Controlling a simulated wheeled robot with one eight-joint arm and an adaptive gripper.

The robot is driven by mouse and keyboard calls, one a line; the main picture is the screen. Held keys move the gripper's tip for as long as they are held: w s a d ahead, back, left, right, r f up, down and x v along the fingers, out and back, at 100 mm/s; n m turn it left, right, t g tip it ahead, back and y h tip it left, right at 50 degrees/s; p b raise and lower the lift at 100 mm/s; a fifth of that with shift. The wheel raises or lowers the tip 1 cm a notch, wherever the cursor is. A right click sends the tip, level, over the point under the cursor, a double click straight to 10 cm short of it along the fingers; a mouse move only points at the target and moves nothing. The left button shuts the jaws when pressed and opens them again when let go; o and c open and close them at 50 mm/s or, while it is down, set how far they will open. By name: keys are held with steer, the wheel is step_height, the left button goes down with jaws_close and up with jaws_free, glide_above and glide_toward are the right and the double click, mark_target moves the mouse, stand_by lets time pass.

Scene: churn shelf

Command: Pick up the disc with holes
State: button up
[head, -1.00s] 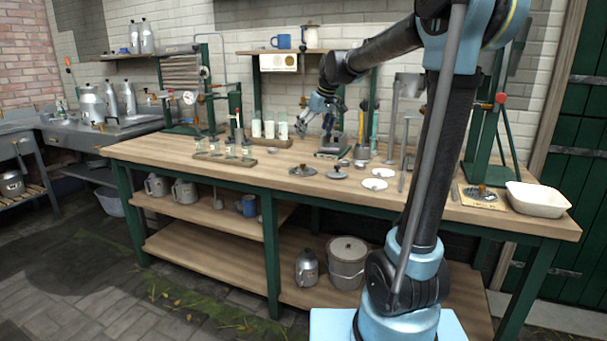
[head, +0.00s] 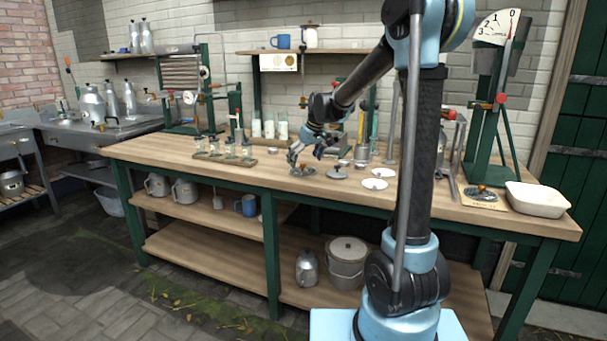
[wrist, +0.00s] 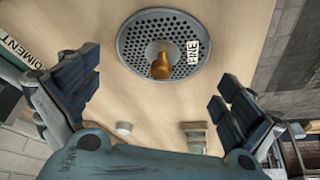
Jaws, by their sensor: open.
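The disc with holes (wrist: 136,48) is a round grey perforated metal plate with a brass-coloured knob at its centre and a white label reading "FINE". It lies flat on the wooden bench top. In the head view the disc (head: 302,171) is small, near the front of the bench. My gripper (wrist: 158,92) is open and empty, its two dark-padded fingers spread to either side below the disc in the wrist view. In the head view my gripper (head: 305,152) hangs just above the disc, apart from it as far as I can tell.
A rack of small jars (head: 230,150) stands left. A cream tub (head: 537,199) sits at the right end. Bare wood lies in front of the disc.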

mark_target(303, 168)
steer(key=shift+x, duration=1.25)
steer(key=shift+c, duration=0.2)
steer(key=shift+s+r, duration=0.1)
steer(key=c, duration=1.5)
steer(key=shift+c, duration=0.2)
